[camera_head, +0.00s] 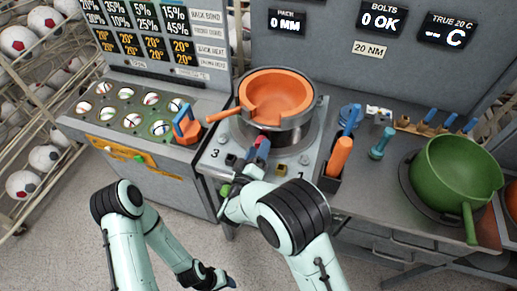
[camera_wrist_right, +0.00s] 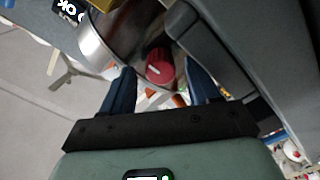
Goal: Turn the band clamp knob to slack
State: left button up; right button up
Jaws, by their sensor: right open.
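The band clamp is the silver band (camera_head: 290,135) around the mould with the orange inside (camera_head: 278,93). Its red knob (camera_wrist_right: 160,68) shows in the right wrist view beside the curved metal band (camera_wrist_right: 100,45). My right gripper (camera_wrist_right: 160,88) is open, its two blue fingers on either side of the knob; I cannot tell whether they touch it. In the head view, my right gripper (camera_head: 257,155) is at the front of the press, partly covering the knob. My left gripper (camera_head: 229,283) hangs low at the bottom, away from the press; its jaw opening is unclear.
A ball tray (camera_head: 95,115) and a blue-and-orange tool (camera_head: 186,124) are at left. An orange-handled tool (camera_head: 341,152) stands in a dark holder right of the press. A green pan (camera_head: 455,168) sits farther right. Open floor lies in front.

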pick_arm(q)
jog(key=s+f+b, duration=0.2)
jog(key=f, duration=0.1)
jog(key=shift+s+f, duration=0.2)
jog(key=shift+s, duration=0.1)
pick_arm(e)
jog(key=v, duration=1.2)
jog(key=shift+s, duration=0.3)
